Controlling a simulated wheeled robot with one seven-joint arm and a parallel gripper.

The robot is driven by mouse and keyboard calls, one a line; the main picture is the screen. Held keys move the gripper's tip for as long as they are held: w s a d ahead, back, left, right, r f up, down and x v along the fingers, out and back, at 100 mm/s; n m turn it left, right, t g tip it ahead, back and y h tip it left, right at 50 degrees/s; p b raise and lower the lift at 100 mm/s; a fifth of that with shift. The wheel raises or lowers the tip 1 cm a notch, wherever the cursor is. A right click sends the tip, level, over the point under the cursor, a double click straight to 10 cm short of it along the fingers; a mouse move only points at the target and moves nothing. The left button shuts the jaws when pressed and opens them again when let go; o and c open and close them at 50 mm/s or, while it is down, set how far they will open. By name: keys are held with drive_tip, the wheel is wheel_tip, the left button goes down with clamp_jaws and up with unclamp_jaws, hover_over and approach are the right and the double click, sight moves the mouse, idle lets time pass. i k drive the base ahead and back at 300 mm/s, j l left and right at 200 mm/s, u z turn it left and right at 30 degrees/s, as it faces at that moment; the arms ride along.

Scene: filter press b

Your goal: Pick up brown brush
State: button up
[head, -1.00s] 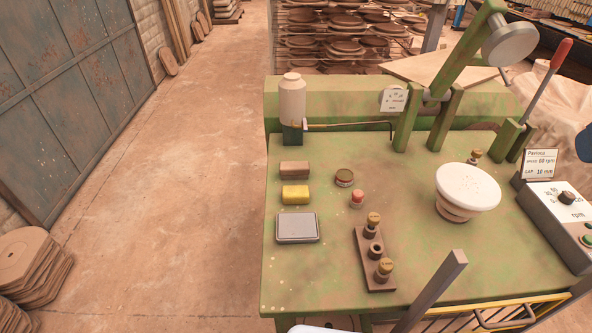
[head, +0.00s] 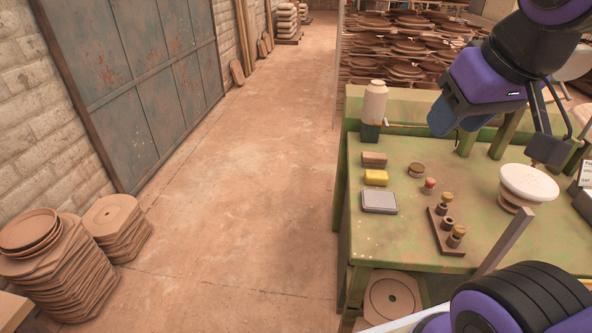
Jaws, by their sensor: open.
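The brown brush (head: 374,159) looks like a small brown block lying on the green table top, near the table's left edge. It lies just behind a yellow sponge (head: 376,178) and in front of a white bottle (head: 375,100) in a green holder. Its bristles cannot be made out. My gripper (head: 556,148) is at the upper right, raised over the right part of the table, well to the right of the brush. Its dark fingers point down, apart and with nothing seen between them.
A grey flat box (head: 379,201), a round tin (head: 416,170), a red-topped piece (head: 429,185) and a brown peg block (head: 446,232) share the table top (head: 400,235). A white round wheel head (head: 528,184) stands right. Open floor (head: 240,190) lies left.

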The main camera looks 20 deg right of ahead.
sight(368, 159)
drive_tip(key=j+u, duration=0.2)
drive_tip(key=u, duration=0.15)
drive_tip(key=j+u, duration=0.15)
drive_tip(key=u, duration=0.2)
drive_tip(key=i+j+u, duration=0.1)
drive_tip(key=u, duration=0.2)
drive_tip(key=i+j, duration=0.15)
drive_tip(key=i, duration=0.15)
drive_tip(key=i+j, duration=0.2)
drive_tip(key=i, duration=0.15)
drive_tip(key=i+l+z, duration=0.1)
drive_tip(key=i+z, duration=0.75)
drive_tip(key=i+j+z, duration=0.25)
drive_tip(key=i+z, duration=0.2)
drive_tip(key=i+j+z, duration=0.1)
drive_tip(key=i+z, duration=0.25)
drive_tip(key=z, duration=0.15)
drive_tip(key=i+j+z, duration=0.25)
drive_tip(key=z, duration=0.2)
drive_tip(key=i+j+z, duration=0.3)
drive_tip(key=z, duration=0.2)
